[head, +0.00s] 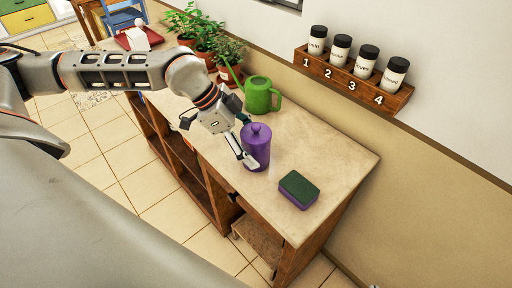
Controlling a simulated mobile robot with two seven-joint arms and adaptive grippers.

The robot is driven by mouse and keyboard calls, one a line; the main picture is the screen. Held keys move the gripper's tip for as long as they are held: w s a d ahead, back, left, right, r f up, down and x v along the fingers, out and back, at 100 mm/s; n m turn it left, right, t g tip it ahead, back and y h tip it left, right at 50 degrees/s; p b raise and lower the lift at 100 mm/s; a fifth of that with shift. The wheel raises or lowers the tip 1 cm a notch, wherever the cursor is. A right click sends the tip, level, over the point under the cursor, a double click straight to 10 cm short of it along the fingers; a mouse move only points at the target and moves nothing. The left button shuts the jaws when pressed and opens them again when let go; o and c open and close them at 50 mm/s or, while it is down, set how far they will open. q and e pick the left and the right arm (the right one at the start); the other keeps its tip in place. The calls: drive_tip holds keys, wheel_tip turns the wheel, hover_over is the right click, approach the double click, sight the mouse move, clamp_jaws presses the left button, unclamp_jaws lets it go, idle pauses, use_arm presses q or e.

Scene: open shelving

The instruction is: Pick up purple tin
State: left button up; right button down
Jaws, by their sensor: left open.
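The purple tin (258,150) stands upright on the countertop, with a purple lid and a small knob on top. My left gripper (247,146) is at the tin's left side, with its fingers around or beside it; one light finger shows in front of the tin's lower left. The left gripper is open, and whether it touches the tin is not clear. My right gripper is not in view.
A green watering can (260,95) stands behind the tin. A green and purple sponge (298,190) lies to the right, near the counter's (335,160) end. Potted plants (203,38) stand further back. A wall rack (345,78) holds several jars.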

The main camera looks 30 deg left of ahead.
use_arm(q)
drive_tip(key=shift+x, duration=0.95)
drive_tip(key=c, duration=1.3)
